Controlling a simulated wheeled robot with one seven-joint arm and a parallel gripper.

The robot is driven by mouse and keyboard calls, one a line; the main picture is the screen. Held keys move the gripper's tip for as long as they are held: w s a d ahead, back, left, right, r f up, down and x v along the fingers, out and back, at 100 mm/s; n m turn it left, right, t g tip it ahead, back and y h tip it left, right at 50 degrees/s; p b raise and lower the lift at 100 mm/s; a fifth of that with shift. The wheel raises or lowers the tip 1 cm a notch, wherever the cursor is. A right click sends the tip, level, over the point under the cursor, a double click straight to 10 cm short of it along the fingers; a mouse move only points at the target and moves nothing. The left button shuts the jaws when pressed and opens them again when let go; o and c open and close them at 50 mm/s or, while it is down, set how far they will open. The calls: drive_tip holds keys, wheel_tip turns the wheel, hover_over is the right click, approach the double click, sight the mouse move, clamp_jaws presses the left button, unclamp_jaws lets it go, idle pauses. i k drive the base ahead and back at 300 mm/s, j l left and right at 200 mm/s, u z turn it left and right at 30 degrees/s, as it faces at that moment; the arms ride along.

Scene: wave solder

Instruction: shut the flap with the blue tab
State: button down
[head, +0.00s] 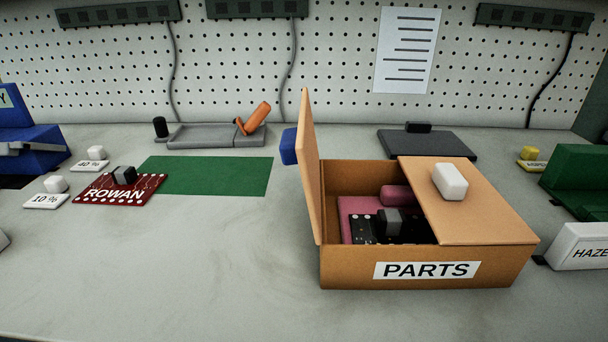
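A brown cardboard box (344,268) labelled PARTS sits right of the middle of the bench. Its left flap (311,170) stands upright, open, with a blue tab (289,146) on its outer left face. Its right flap (491,207) lies flat and shut over the right part of the box, with a white tab (450,182) on top. Through the open left part I see a pink piece (352,208), a pink roll (396,196) and a dark board with a grey block (390,221). My gripper is not in view.
A green mat (210,175) and a red ROWAN board (120,187) lie to the left. A grey holder with an orange lever (258,117) stands behind. A dark grey plate (427,144) lies behind the box. Green and white HAZE-labelled items (588,246) stand at right. The bench front left is clear.

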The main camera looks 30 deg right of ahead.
sight(298, 146)
drive_tip(key=i, duration=1)
drive_tip(key=k+j, duration=0.35)
